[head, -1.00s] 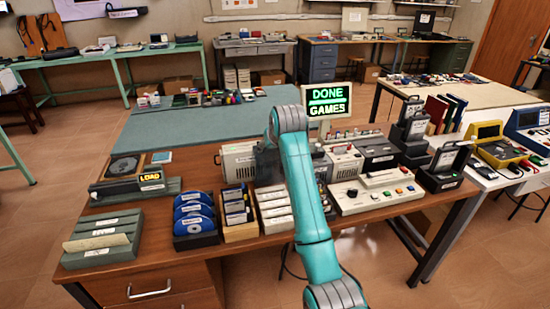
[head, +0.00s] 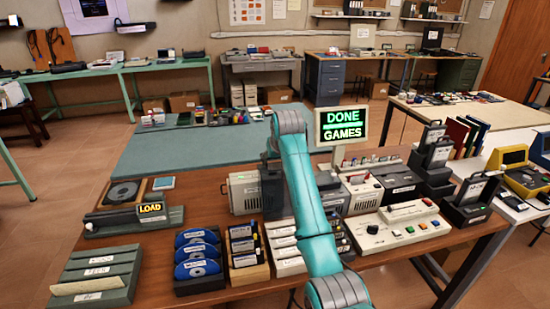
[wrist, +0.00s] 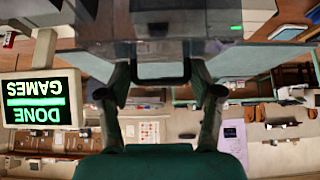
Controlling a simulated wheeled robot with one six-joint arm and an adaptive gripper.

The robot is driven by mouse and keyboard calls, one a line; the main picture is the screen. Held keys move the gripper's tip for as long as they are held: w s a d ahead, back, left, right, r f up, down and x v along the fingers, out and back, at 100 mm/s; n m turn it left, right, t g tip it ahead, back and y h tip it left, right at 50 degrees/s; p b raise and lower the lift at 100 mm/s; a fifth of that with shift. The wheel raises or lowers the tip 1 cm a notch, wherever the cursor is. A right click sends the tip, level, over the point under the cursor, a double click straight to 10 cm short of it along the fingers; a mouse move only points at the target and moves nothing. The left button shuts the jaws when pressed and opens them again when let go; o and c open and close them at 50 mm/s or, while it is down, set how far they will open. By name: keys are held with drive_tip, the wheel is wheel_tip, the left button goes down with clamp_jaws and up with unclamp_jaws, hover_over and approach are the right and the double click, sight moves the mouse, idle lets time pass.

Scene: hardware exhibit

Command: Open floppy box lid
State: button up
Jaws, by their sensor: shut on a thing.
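My gripper (wrist: 160,80) shows in the wrist view, with one dark finger on each side of a black tab-like part (wrist: 160,68). The fingers are closed on this part, which sits at the edge of a dark, smoky panel (wrist: 105,38) that looks like the floppy box lid. A small green light shows near the panel's right side. In the head view my arm covers most of the gripper and box; a dark shape (head: 272,190) shows just left of the arm, beside a beige unit. How far the lid is open cannot be told.
A sign reading DONE GAMES (head: 342,125) stands behind the arm. Blue discs in a rack (head: 198,262), a wooden card box (head: 247,258) and a beige button console (head: 400,228) crowd the front. A teal mat (head: 190,150) leaves free room at the back left.

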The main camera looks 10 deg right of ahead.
drive_tip(key=shift+w+d+r, duration=0.25)
drive_tip(key=shift+d, duration=0.1)
drive_tip(key=o, duration=1.4)
drive_tip(key=shift+f, duration=0.1)
drive_tip(key=shift+o, duration=0.2)
drive_tip(key=shift+a+f, duration=0.1)
drive_tip(key=shift+a, duration=0.1)
drive_tip(key=v, duration=1.2)
